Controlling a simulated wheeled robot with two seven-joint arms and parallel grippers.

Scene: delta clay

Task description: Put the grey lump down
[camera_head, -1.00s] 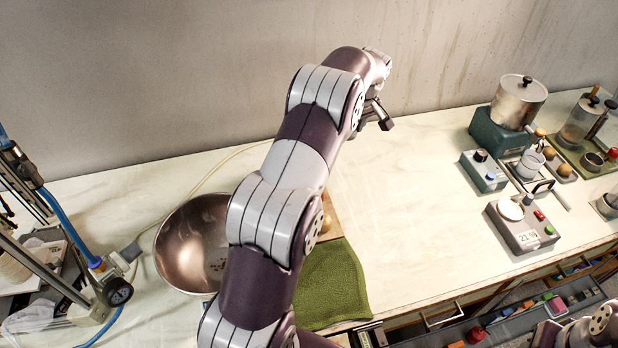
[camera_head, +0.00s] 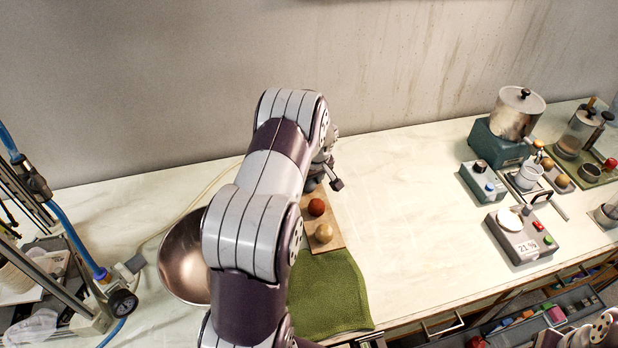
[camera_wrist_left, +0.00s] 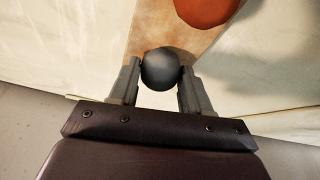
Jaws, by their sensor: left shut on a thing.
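My left gripper (camera_wrist_left: 160,75) is shut on the grey lump (camera_wrist_left: 160,68), a dark round ball between its two fingers in the left wrist view. The lump is over the end of the tan wooden board (camera_wrist_left: 150,28); I cannot tell whether it touches the board. In the head view, my left gripper (camera_head: 322,178) is partly hidden by my arm, at the board's wall-side end (camera_head: 333,238). A red lump (camera_head: 316,207) and a pale tan lump (camera_head: 323,233) sit on the board. The red one also shows in the left wrist view (camera_wrist_left: 207,10).
A metal bowl (camera_head: 182,262) stands left of my arm, and a green cloth (camera_head: 330,292) lies in front of the board. A scale (camera_head: 522,240), a pot (camera_head: 518,112) and small devices are at the right. The counter between board and scale is clear.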

